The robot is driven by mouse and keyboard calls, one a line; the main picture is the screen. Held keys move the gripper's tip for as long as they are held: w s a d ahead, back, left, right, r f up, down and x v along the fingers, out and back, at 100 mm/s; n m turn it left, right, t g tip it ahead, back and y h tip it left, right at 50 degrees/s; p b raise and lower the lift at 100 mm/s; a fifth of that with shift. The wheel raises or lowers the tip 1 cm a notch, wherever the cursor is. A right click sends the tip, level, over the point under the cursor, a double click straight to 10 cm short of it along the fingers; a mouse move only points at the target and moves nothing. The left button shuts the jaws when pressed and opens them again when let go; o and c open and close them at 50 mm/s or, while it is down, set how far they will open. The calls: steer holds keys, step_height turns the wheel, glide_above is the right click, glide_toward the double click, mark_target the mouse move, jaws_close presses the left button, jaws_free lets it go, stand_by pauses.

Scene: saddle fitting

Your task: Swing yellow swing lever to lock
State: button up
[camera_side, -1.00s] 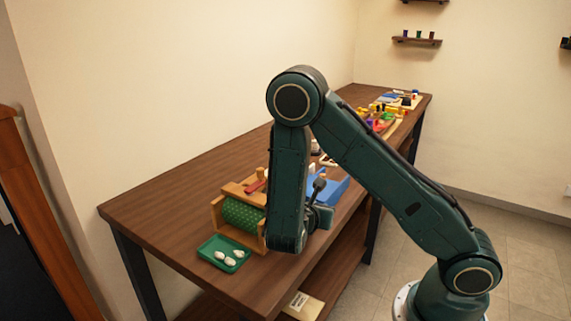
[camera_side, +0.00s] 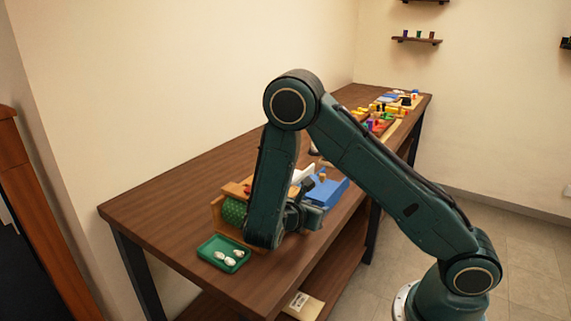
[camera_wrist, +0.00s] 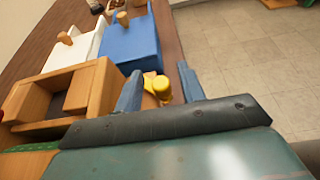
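The yellow swing lever (camera_wrist: 158,86) shows in the wrist view as a rounded yellow knob on a short stem. It sits just right of the wooden frame (camera_wrist: 88,92), near the blue block. My gripper (camera_wrist: 160,68) is open, with one blue-grey finger on each side of the lever. I cannot tell whether either finger touches it. The lever's lower end is hidden by the dark bar of my gripper.
A blue block (camera_wrist: 130,42) and a white block (camera_wrist: 72,52), each with a wooden peg, stand beyond the frame. A green tray (camera_side: 205,257) with white pieces lies near the table's front end. Several coloured items sit at the far end.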

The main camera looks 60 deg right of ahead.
steer(key=shift+a, duration=0.2)
steer(key=v, duration=1.3)
steer(key=shift+a, duration=0.2)
steer(key=shift+r, duration=0.1)
